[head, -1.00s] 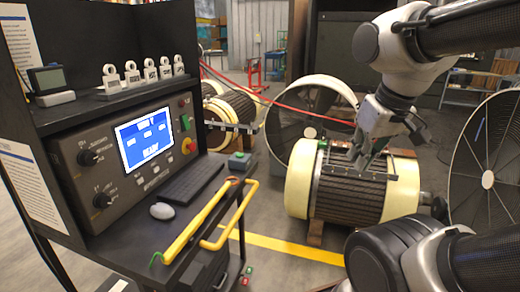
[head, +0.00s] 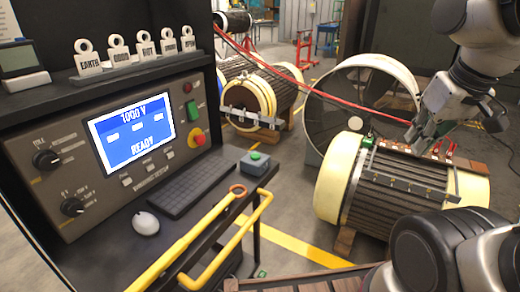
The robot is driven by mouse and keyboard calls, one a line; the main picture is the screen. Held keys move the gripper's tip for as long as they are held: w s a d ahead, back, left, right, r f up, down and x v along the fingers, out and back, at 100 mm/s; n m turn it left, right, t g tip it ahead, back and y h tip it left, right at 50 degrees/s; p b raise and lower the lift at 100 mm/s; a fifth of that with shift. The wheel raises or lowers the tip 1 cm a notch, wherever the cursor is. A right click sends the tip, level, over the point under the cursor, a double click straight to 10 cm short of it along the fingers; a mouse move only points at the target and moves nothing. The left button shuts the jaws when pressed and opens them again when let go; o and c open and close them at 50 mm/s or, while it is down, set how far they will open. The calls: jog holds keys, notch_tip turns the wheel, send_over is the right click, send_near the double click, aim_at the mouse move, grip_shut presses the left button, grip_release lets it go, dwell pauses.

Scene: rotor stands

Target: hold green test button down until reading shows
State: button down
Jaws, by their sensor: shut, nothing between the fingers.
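A grey box with a round green button (head: 255,156) sits at the right end of the console's shelf. A second green button or switch (head: 192,109) is on the console face, above a red knob on a yellow base. The console screen (head: 132,131) is blue and reads "1000 V" and "READY", with small boxes too small to read. My gripper (head: 420,144) is at the right, shut and empty, in front of or over the cream-ended rotor (head: 340,185). It is well apart from both green buttons. I cannot tell whether it touches the rotor.
Yellow rails (head: 215,235) stick out from the shelf's front. A keyboard (head: 180,187) and a mouse (head: 145,223) lie on the shelf. Labelled tags (head: 118,52) stand on top of the console. Red cables (head: 320,97) run across to the rotor. Another rotor (head: 262,95) stands behind.

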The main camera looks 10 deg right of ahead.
jog(key=shift+w, duration=0.1)
jog(key=w+a+f+t+y, duration=0.1)
jog(key=w+a+y, duration=0.1)
jog(key=w+a, duration=0.7)
jog(key=w+a+t+y, duration=0.1)
jog(key=w+a+y, duration=0.1)
jog(key=w+a, duration=0.75)
jog(key=w+a+f+m+t, duration=0.1)
jog(key=w+a+f, duration=0.3)
jog(key=w, duration=0.3)
jog(key=w+a+f+m+t, duration=0.1)
jog(key=w+a+f+m, duration=0.1)
jog(key=w+a+f, duration=0.2)
jog(key=w+a, duration=0.2)
jog(key=w, duration=0.1)
jog(key=shift+a+f, duration=0.15)
